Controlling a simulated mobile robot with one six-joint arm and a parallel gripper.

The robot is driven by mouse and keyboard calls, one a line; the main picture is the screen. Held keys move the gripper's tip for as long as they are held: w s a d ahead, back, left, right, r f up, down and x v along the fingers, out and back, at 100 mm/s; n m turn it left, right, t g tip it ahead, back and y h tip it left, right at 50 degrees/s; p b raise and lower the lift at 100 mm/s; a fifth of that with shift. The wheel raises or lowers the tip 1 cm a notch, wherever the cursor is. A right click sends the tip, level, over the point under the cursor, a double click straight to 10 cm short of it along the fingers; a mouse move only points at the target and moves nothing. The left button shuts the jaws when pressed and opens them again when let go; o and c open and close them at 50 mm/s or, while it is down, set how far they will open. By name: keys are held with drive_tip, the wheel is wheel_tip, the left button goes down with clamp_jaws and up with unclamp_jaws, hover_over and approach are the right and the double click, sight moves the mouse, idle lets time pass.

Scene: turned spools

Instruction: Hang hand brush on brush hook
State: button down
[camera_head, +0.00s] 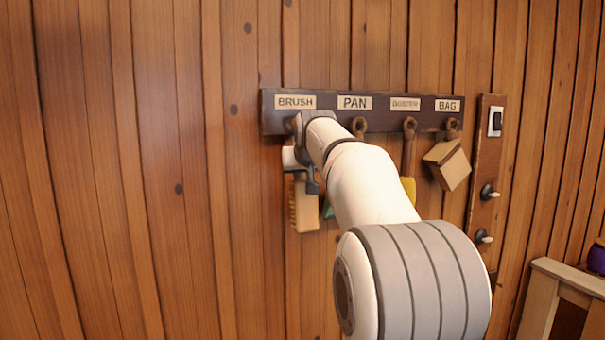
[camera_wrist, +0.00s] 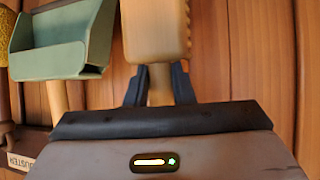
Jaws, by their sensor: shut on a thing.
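The hand brush (camera_head: 305,207) is pale wood with yellowish bristles on its left side. It hangs roughly upright, head down, in front of the plank wall, below the BRUSH label (camera_head: 295,102). My gripper (camera_head: 303,180) is just under the rack board. In the wrist view my gripper (camera_wrist: 158,82) is shut on the narrow handle of the brush (camera_wrist: 155,32), with a dark finger on each side. The brush hook is hidden behind my wrist and arm, so I cannot tell whether the handle's top end touches it.
The dark rack board (camera_head: 380,122) also bears PAN, DUSTER and BAG labels. A green dustpan (camera_wrist: 62,55) hangs close beside the brush. A yellow duster (camera_head: 408,188) and tan bag (camera_head: 447,165) hang further right. A switch panel (camera_head: 488,165) with knobs is beyond. Wall left of the brush is clear.

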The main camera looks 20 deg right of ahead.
drive_tip(key=c, duration=1.2)
unclamp_jaws()
drive_tip(key=shift+o, duration=0.2)
drive_tip(key=shift+s, duration=0.1)
drive_tip(key=b+v, duration=0.2)
drive_tip(key=v, duration=0.6)
drive_tip(key=s+a+f+g+y, duration=0.1)
drive_tip(key=s+a+f, duration=0.3)
drive_tip(key=s+f, duration=0.6)
drive_tip(key=s+a+f+n+g, duration=0.1)
drive_tip(key=s+a+f+g, duration=0.3)
drive_tip(key=s+f, duration=0.7)
drive_tip(key=s+a+f+n+g+y, duration=0.1)
drive_tip(key=s+a+f, duration=0.3)
drive_tip(key=s+f, duration=0.7)
wheel_tip(320, 180, down, 5)
drive_tip(key=shift+a+r+g+y, duration=0.25)
drive_tip(key=shift+g+y, duration=0.05)
drive_tip(key=shift+g, duration=0.5)
